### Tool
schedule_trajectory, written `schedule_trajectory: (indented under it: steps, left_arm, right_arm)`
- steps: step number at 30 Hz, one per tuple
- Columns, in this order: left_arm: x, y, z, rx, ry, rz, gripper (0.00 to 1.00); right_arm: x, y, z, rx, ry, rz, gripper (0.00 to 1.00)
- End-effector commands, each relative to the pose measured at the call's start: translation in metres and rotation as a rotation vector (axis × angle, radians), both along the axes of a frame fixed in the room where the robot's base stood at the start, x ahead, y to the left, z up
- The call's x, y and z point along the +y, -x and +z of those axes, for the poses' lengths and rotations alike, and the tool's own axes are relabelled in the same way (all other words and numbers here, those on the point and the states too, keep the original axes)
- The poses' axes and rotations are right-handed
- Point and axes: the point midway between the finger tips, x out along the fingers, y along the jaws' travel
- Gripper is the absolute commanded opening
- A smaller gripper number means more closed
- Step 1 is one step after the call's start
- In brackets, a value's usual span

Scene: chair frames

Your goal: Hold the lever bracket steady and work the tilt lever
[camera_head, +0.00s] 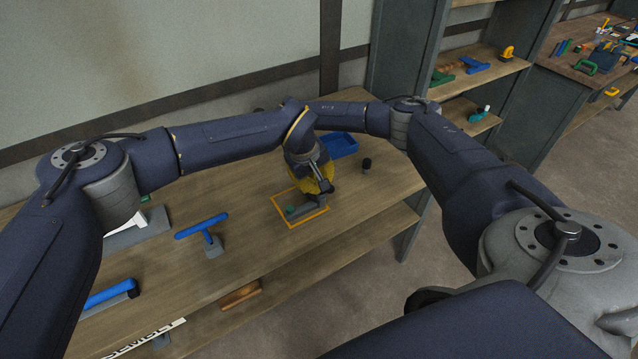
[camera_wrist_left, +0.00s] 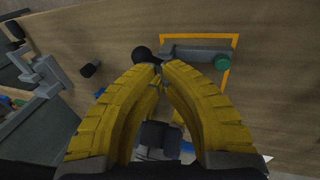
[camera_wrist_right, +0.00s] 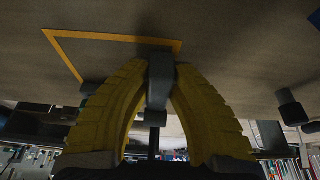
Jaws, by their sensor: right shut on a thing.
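The grey lever bracket (camera_head: 312,203) lies inside an orange outlined square (camera_head: 279,210) on the table, with a green end (camera_head: 292,210). The left wrist view shows its grey bar (camera_wrist_left: 195,52), the green knob (camera_wrist_left: 222,62) and a dark round knob (camera_wrist_left: 142,54) at the other end. My right gripper (camera_wrist_right: 161,75) is shut on a grey upright part (camera_wrist_right: 160,92) of it. My left gripper (camera_wrist_left: 160,66) is beside the dark knob, its yellow tips close together; whether they touch is unclear. In the head view the yellow fingers (camera_head: 318,178) overlap above the bracket.
A blue tray (camera_head: 342,145) and a small black cylinder (camera_head: 367,164) stand behind and to the right. Table around the square is clear.

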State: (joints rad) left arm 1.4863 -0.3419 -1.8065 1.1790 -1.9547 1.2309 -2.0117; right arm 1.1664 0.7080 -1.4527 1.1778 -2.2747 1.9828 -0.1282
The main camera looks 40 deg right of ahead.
Motion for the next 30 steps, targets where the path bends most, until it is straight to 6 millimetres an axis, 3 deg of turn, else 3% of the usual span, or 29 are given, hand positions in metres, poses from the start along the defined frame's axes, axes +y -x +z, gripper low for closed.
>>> schedule_trajectory:
  steps: [11, 20, 30]
  left_arm:
    - [0.001, -0.012, 0.002, -0.001, 0.0, 0.0, 0.0]
    - [0.034, -0.032, 0.017, -0.002, -0.001, 0.004, 0.0]
    - [0.051, -0.024, 0.077, -0.003, 0.0, 0.001, 0.0]
  right_arm:
    - [0.0, 0.001, -0.001, 0.001, 0.001, 0.0, 0.0]
    - [0.0, 0.001, -0.001, 0.001, 0.001, 0.0, 0.0]
    - [0.0, 0.001, -0.001, 0.001, 0.002, 0.001, 0.0]
